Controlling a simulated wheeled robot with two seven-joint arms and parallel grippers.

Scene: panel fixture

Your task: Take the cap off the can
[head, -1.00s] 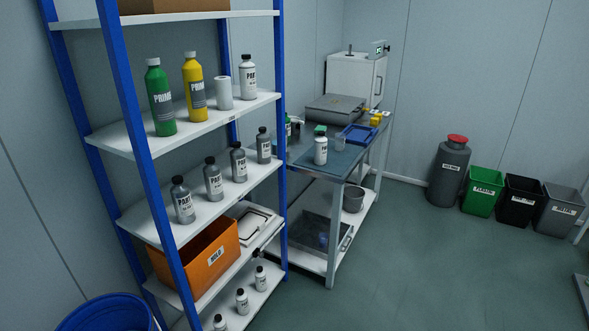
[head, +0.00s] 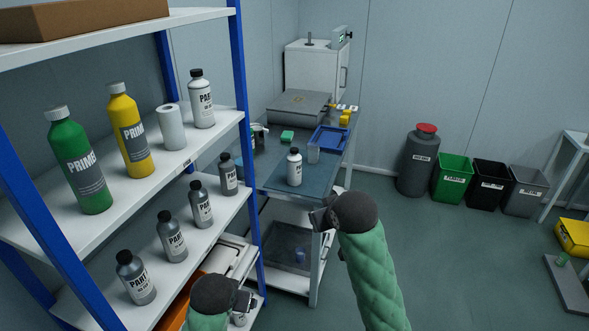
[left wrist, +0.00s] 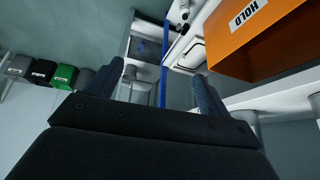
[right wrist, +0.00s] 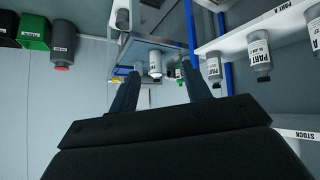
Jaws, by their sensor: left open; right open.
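A white can (head: 294,169) with a dark cap (head: 294,151) stands upright on the blue-grey top of the workbench (head: 262,178). The cap sits on the can. The can also shows small and upside down in the right wrist view (right wrist: 155,62), in the gap between the fingers but well beyond them. My right gripper (head: 322,217) is open and empty, in front of the bench and apart from the can. My left gripper (head: 245,298) is open and empty, low beside the shelf rack. In the left wrist view, nothing is between its fingers (left wrist: 157,88).
A blue-posted shelf rack (head: 240,90) with several bottles stands close on the left. Bins (head: 489,185) stand at the right wall. The floor (head: 450,270) at right is open.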

